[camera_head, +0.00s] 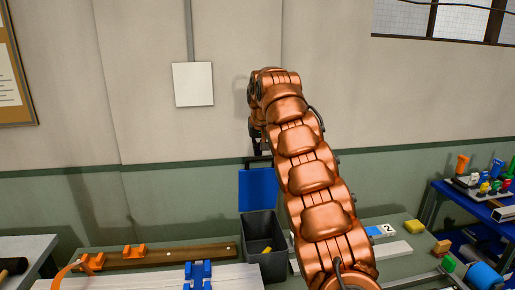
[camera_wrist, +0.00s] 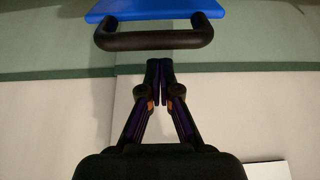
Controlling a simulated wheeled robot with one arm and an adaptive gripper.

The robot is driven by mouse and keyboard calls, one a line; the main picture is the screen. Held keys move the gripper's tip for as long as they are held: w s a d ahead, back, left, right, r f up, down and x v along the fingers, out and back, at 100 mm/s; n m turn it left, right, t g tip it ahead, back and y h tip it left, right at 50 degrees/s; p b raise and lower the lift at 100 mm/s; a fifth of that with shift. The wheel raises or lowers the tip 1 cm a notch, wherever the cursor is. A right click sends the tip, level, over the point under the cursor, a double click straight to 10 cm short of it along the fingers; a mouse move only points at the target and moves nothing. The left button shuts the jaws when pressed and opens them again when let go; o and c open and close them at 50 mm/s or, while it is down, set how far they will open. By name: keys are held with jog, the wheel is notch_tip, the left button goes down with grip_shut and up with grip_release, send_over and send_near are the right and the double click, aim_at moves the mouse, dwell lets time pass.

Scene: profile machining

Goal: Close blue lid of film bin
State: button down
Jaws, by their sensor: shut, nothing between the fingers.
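The film bin (camera_head: 262,229) is a dark grey open box on the bench, with a small yellow piece visible inside. Its blue lid (camera_head: 258,190) stands upright and open at the back of the bin, partly behind my arm. In the wrist view the blue lid (camera_wrist: 156,9) shows at the top edge with its black bar handle (camera_wrist: 154,40). My gripper (camera_wrist: 159,64) is shut and empty, its fingertips pointing at the handle and appearing just short of it. In the head view my gripper (camera_head: 256,148) is above the lid, mostly hidden by my copper arm.
A brown rail (camera_head: 165,257) with orange clamps (camera_head: 134,251) lies left of the bin, and a blue clamp (camera_head: 198,275) is in front. A yellow block (camera_head: 415,227) is at right. The wall stands close behind.

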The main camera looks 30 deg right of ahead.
jog(key=shift+s+a+f, duration=0.15)
jog(key=shift+s+a, duration=0.05)
jog(key=shift+s, duration=0.45)
jog(key=shift+s+a, duration=0.1)
jog(key=shift+s, duration=0.05)
